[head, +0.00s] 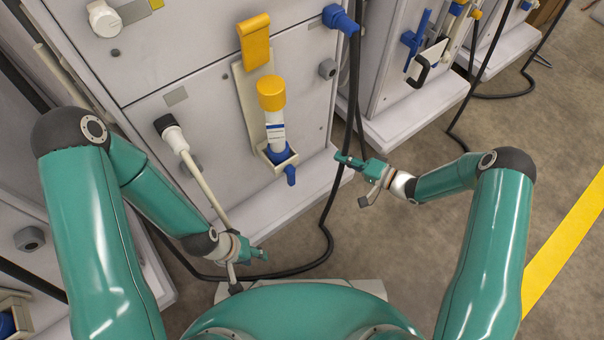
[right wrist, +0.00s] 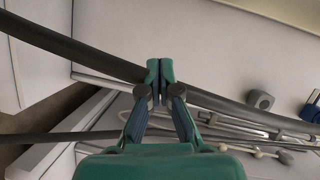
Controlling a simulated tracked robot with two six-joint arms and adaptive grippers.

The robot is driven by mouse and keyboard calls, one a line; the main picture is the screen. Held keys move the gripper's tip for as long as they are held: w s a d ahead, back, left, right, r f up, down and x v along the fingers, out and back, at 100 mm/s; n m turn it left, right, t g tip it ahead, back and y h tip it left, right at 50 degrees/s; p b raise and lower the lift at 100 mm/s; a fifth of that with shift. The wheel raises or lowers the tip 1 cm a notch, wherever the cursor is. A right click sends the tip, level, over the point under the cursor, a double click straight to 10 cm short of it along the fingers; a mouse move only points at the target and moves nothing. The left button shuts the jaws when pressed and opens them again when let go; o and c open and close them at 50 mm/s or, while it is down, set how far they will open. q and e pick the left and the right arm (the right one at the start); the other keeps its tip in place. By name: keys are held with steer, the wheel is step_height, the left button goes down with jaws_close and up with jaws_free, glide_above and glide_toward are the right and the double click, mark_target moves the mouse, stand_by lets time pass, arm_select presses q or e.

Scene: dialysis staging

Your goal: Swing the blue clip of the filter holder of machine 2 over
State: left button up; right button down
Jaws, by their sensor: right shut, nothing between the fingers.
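No machine number is legible, so I cannot tell which machine is machine 2. The middle machine (head: 215,75) carries a filter (head: 274,120) with a yellow cap, upright in a beige holder (head: 277,160). A yellow clip (head: 254,42) is above it and a small blue lever (head: 291,176) below. The machine to the right (head: 382,70) has a blue clip (head: 415,40) above a black handle (head: 431,62). My right gripper (head: 345,160) is shut and empty, right of the middle machine's filter and below the blue clip. My left gripper (head: 262,255) is low before the middle machine; its opening is unclear.
Dark hoses (head: 353,90) hang close to my right gripper; in the right wrist view one hose (right wrist: 75,48) passes by the fingers. A hose also loops on the floor. White ledges (head: 420,110) jut from the machines. Brown floor (head: 400,255) is open at right.

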mark_target(291, 176)
steer(key=s+d+n+g+y, duration=0.2)
steer(key=s+g+y, duration=0.2)
steer(key=s+g, duration=0.15)
steer(key=s+x, duration=0.2)
steer(key=x, duration=1)
steer(key=shift+s+a+g, duration=0.45)
steer(key=shift+s+a, duration=0.1)
steer(key=shift+s, duration=0.05)
